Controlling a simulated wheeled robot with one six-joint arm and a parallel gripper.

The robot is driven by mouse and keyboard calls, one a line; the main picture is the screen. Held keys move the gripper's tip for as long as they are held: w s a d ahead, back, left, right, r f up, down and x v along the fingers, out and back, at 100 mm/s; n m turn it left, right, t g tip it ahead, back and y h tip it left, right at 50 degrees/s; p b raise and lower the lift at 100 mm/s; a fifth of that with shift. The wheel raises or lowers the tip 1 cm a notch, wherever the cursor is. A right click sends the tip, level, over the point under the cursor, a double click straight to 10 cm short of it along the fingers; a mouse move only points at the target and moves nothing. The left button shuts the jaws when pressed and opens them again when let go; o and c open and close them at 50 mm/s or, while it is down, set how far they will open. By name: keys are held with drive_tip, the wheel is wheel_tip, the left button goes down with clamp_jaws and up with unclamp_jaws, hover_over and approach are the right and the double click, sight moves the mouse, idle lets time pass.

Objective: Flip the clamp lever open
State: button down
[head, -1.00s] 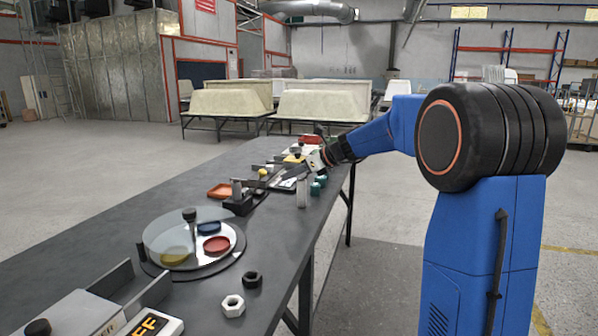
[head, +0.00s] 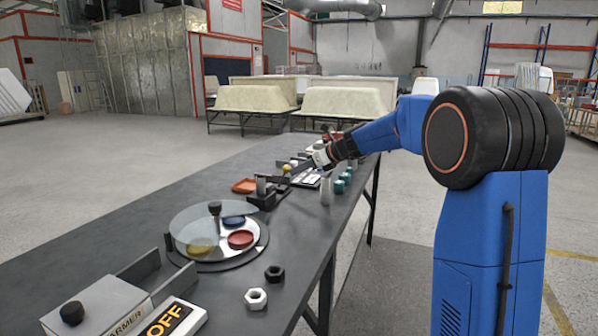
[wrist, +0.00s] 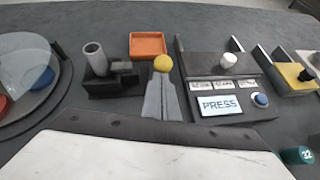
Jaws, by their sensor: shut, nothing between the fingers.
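The clamp (head: 262,203) stands mid-table, with a dark base and a grey upright cylinder. In the wrist view, the clamp (wrist: 108,88) is left of my fingers. A yellow ball knob (wrist: 163,63), which looks like the end of the clamp lever, is right of it. The knob also shows in the head view (head: 286,168). The lever's shaft is not clear. My gripper (wrist: 163,76) is shut and empty, its grey fingertips right at the knob in the picture. I cannot tell whether they touch. In the head view, my gripper (head: 296,180) reaches over the table from the right.
An orange tray (wrist: 147,45) lies behind the clamp. A panel marked PRESS (wrist: 222,106) with a blue button is close on the right. A turntable (head: 219,240) with coloured dishes is nearer me. Green cylinders (head: 342,183) stand near the table's right edge.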

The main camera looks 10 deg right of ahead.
sight(288, 168)
drive_tip(key=shift+w+a+r+g+h, duration=0.6)
drive_tip(key=shift+a+r+h, duration=0.1)
drive_tip(key=shift+a+r, duration=0.1)
drive_tip(key=shift+w+a+r+g+h, duration=0.3)
drive_tip(key=shift+w+a+g+h, duration=0.05)
drive_tip(key=shift+a+h, duration=0.15)
drive_tip(key=shift+w+a+r+g+h, duration=0.3)
drive_tip(key=shift+a+g+h, duration=0.1)
drive_tip(key=shift+h, duration=0.1)
drive_tip(key=shift+w+a+r+g+h, duration=0.2)
drive_tip(key=shift+w+a+g+h, duration=0.35)
drive_tip(key=shift+a+h, duration=0.15)
drive_tip(key=shift+w+a+r, duration=0.1)
drive_tip(key=shift+w+a, duration=0.55)
drive_tip(key=shift+a, duration=0.3)
drive_tip(key=shift+w+a+r, duration=0.1)
drive_tip(key=shift+w+a, duration=0.55)
drive_tip(key=shift+a, duration=0.25)
drive_tip(key=shift+f, duration=0.1)
